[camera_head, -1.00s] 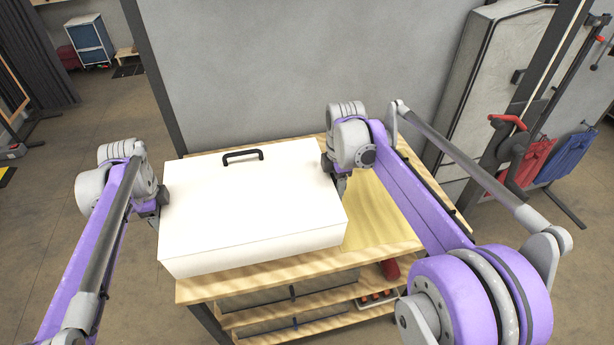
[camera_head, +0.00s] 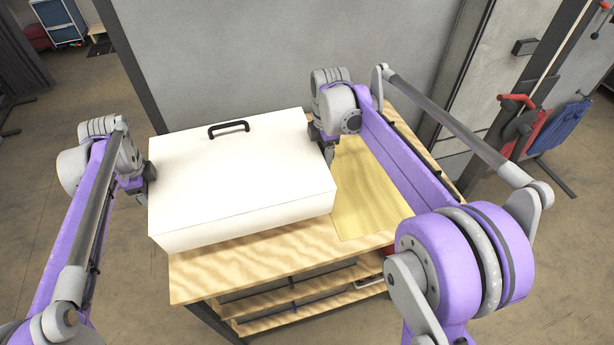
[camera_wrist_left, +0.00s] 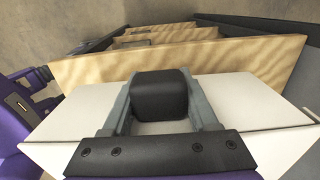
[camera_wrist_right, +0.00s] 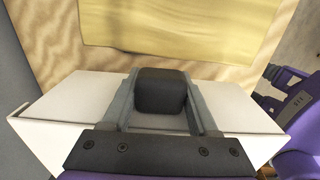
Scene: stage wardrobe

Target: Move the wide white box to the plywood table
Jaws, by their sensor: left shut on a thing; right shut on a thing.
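The wide white box (camera_head: 240,175), with a black handle (camera_head: 229,126) on its top, is over the left part of the plywood table (camera_head: 270,262). It looks level, and its left side reaches past the table's left edge. I cannot tell whether its underside touches the tabletop. My left gripper (camera_head: 146,178) is shut on the box's left side; the left wrist view (camera_wrist_left: 160,98) shows the jaw against the white panel. My right gripper (camera_head: 327,150) is shut on the right side, also seen in the right wrist view (camera_wrist_right: 160,92). The box hides the tabletop under it.
A yellow sheet (camera_head: 365,190) lies on the table right of the box, partly behind my right arm. A grey wall panel (camera_head: 280,50) stands behind the table. Shelves (camera_head: 295,305) lie under the tabletop.

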